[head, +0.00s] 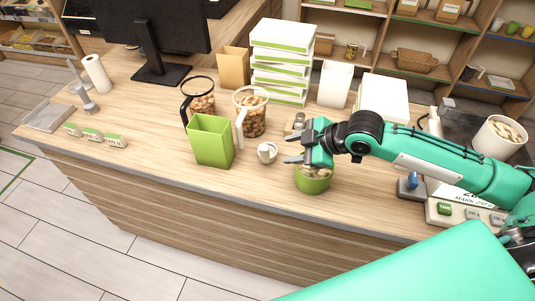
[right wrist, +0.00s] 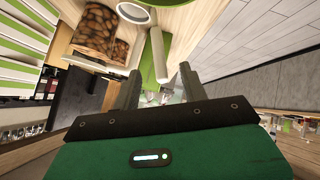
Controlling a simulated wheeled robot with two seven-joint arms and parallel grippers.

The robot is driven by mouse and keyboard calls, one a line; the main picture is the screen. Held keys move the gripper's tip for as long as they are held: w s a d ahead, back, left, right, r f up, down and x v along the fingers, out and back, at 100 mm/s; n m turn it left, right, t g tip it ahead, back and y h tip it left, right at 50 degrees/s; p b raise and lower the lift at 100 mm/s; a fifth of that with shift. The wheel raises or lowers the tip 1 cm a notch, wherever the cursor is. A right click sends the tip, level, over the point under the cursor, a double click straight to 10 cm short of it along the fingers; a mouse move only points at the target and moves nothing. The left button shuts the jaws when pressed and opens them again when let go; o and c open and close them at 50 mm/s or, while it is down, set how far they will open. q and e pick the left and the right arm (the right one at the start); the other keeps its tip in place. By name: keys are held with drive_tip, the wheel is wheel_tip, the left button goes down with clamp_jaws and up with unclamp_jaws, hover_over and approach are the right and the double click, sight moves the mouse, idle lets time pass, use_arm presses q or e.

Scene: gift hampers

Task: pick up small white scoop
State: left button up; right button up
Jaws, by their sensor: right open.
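The small white scoop (head: 267,152) sits on the wooden counter (head: 160,132), between the green box and the green bowl. In the right wrist view a white ring (right wrist: 137,14) near the top edge looks like its rim. My right gripper (head: 289,149) is open and empty, with its fingers pointing left toward the scoop, a short gap away in the head view. Its two fingers also show in the right wrist view (right wrist: 160,90). My left gripper is not in view.
A green bowl (head: 313,184) stands under my right gripper. A green box (head: 212,142) and two nut-filled jars (head: 201,104) (head: 252,118) stand left of the scoop. Stacked white-and-green boxes (head: 283,60) are behind.

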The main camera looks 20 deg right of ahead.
sight(265, 160)
drive_tip(key=p+x, duration=0.4)
drive_tip(key=x, duration=0.6)
drive_tip(key=shift+w+r, duration=0.1)
drive_tip(key=shift+r, duration=0.05)
drive_tip(key=shift+w+a+f, duration=0.25)
drive_tip(key=shift+w+f, duration=0.05)
drive_tip(key=shift+f, duration=0.15)
clamp_jaws()
